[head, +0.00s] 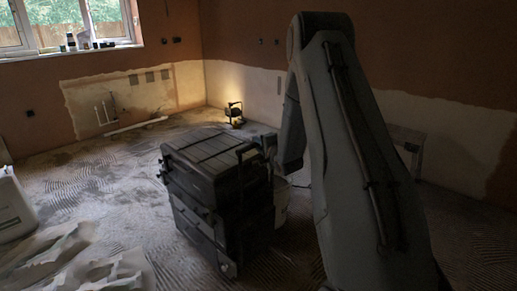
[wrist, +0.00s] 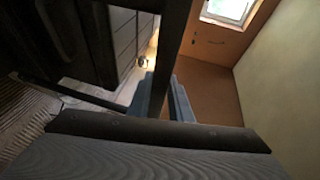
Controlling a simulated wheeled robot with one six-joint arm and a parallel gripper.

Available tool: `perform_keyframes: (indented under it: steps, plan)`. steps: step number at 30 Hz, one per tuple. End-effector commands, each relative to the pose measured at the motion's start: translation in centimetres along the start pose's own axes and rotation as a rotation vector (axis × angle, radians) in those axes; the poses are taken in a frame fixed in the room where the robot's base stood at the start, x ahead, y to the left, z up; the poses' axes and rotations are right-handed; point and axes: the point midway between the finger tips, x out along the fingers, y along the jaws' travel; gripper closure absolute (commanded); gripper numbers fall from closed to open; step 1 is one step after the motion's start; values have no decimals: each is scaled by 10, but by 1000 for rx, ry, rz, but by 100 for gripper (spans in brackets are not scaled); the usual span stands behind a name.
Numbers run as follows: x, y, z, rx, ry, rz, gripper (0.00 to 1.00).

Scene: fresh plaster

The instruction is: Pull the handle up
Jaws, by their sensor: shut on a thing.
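A dark wheeled tool box stack (head: 205,175) stands on the floor in the middle of the head view, its ribbed lid closed. Its black handle (head: 241,153) rises at the right side, a little above the lid. My gripper (head: 268,146) is at the handle's upper right end, partly hidden by my arm. In the wrist view the handle (wrist: 172,45) is a dark bar running down to between my blue-grey fingers (wrist: 170,100). My gripper is shut on it. The exact contact is dark and partly hidden.
A light bucket (head: 282,200) stands close behind the stack's right side. A lit work lamp (head: 234,113) stands by the far wall. The floor left of the stack is mostly clear.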

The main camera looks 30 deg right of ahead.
Motion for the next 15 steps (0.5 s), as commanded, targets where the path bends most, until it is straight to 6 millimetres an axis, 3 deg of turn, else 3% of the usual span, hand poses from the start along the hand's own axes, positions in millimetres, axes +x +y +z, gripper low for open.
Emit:
perform_keyframes:
  steps: [13,14,15]
  plan:
    - [-1,-6,-1,1,0,-5,100]
    - [-1,-7,-1,1,0,-5,76]
    - [-1,-7,-1,0,1,-5,70]
